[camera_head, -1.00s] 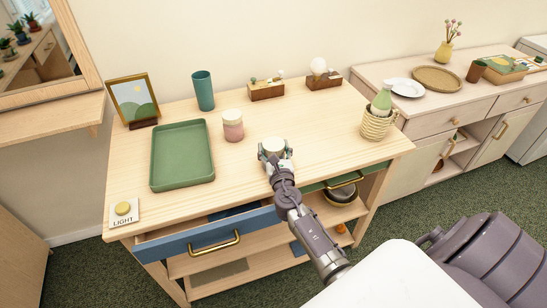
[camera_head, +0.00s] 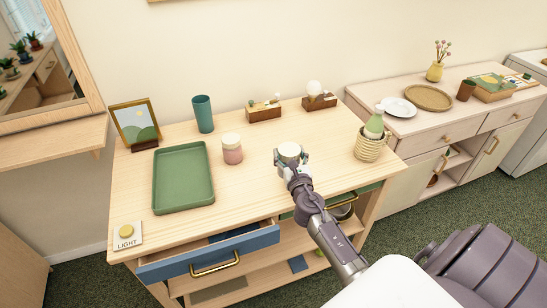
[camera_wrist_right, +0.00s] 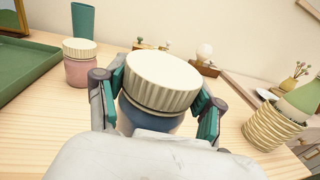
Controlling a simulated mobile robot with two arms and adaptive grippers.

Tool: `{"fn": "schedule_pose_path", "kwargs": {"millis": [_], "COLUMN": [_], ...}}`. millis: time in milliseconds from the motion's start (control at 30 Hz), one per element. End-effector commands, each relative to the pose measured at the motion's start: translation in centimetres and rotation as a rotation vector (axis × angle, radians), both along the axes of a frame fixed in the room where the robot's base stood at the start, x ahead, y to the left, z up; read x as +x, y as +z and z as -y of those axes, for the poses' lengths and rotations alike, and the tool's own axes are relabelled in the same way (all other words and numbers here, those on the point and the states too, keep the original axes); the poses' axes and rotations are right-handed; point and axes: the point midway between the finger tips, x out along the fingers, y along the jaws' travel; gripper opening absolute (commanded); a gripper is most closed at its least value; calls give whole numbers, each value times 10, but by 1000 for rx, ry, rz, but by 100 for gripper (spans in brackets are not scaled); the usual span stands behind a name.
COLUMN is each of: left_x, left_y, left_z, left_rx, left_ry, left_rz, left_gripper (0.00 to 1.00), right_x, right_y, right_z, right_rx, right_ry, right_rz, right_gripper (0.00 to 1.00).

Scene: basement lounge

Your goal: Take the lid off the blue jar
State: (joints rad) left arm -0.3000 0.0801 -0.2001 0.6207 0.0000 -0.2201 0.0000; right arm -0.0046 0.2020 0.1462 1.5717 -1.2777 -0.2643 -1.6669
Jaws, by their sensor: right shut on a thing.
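The blue jar (camera_wrist_right: 146,118) is between the fingers of my right gripper (camera_wrist_right: 158,104), which is shut on it. Its cream, ridged lid (camera_wrist_right: 162,80) sits on top and fills the middle of the right wrist view. In the head view the lid (camera_head: 289,149) shows as a pale disc at the end of my right arm, over the right half of the wooden cabinet top (camera_head: 240,192). The jar's lower part is hidden by my gripper. My left gripper is in neither view.
A pink jar with a cream lid (camera_head: 231,149) stands left of my right gripper, near a green tray (camera_head: 183,178) and a teal cup (camera_head: 203,113). A woven pot (camera_head: 370,148) stands right. The blue drawer (camera_head: 208,256) is pulled open below the front edge.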

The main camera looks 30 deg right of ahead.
Motion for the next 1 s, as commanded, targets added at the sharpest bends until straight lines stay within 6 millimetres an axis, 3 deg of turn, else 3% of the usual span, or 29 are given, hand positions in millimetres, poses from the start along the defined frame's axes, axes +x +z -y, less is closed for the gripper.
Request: {"fn": "schedule_pose_path", "kwargs": {"millis": [67,300,733,767,1000], "left_x": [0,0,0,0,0], "left_y": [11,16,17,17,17], "left_z": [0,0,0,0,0], "left_rx": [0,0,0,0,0], "left_ry": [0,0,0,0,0], "left_rz": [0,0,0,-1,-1], "left_gripper": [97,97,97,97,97], "right_x": [-9,-26,-31,-31,-30], "right_y": [16,33,37,37,37], "right_z": [16,46,54,54,53], "right_rx": [-7,-4,1,1,0], "right_ry": [1,0,0,0,0], "right_rz": [-1,-1,1,1,1], "right_gripper": [27,27,27,62,22]}}
